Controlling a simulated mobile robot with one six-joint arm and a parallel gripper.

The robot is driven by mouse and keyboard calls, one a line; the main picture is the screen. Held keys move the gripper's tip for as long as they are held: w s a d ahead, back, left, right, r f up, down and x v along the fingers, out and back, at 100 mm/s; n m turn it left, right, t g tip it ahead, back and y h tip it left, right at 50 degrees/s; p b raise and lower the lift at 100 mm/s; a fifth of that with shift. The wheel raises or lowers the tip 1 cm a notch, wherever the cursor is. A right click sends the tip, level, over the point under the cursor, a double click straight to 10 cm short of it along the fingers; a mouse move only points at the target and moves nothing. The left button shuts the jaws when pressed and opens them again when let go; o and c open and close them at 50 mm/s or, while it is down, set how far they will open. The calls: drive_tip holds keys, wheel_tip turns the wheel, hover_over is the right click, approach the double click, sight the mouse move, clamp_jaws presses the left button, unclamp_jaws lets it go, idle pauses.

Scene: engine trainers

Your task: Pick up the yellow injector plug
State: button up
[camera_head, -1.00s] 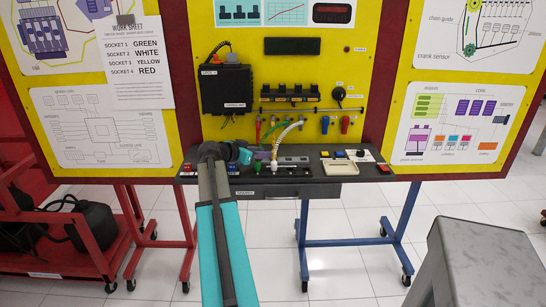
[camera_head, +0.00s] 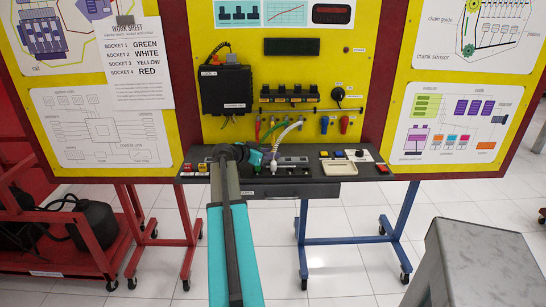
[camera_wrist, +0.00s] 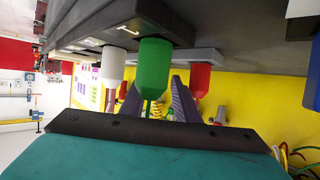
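My gripper (camera_head: 262,157) is low over the bench, left of the panel plugs. In the wrist view my gripper (camera_wrist: 158,95) has its two fingers apart, so it is open. A green plug (camera_wrist: 155,62) appears between the fingers in the picture; no grip on it is visible.
A red plug (camera_wrist: 200,80) shows right of the fingers. A pale curved hose (camera_head: 288,132) hangs close to my gripper. The dark bench (camera_head: 310,188) carries several small parts. A grey metal stool (camera_head: 480,255) stands at the front right.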

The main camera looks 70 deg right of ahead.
drive_tip(key=shift+c, duration=0.2)
clamp_jaws()
drive_tip(key=shift+r, duration=0.2)
wheel_tip(320, 180, up, 10)
drive_tip(key=b, duration=0.1)
drive_tip(key=shift+f+b, duration=0.15)
drive_tip(key=shift+b, duration=0.15)
idle(0.4)
drive_tip(key=shift+w, duration=0.1)
idle(0.4)
